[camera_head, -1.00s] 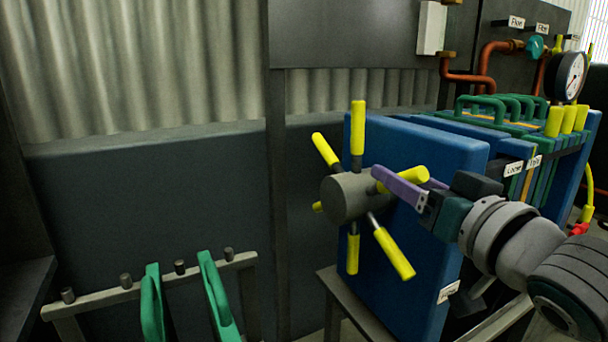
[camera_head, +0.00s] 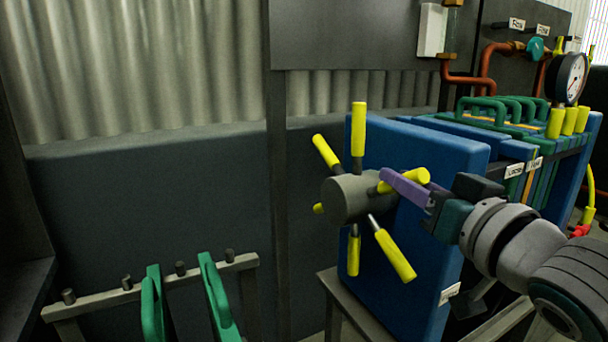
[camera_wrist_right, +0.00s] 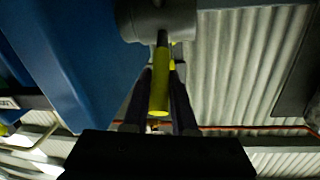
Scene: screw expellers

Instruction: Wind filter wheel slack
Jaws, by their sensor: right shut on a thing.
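The filter wheel has a grey hub (camera_head: 350,198) with several yellow-sleeved spokes around it, in front of a blue plate (camera_head: 420,150). One spoke points straight up and others point down and to the sides. My right gripper (camera_head: 402,184), with purple fingers, is shut on the yellow handle (camera_head: 416,176) at the hub's right side. In the right wrist view the yellow handle (camera_wrist_right: 160,92) lies between the two dark fingers, with the hub (camera_wrist_right: 160,20) beyond it. My left gripper is not in view.
A low rack with green-handled plates (camera_head: 217,295) stands at the lower left. A filter press with green handles (camera_head: 490,108) extends behind the blue plate. A pressure gauge (camera_head: 572,78) and copper pipes (camera_head: 484,65) are at the upper right. Space left of the wheel is clear.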

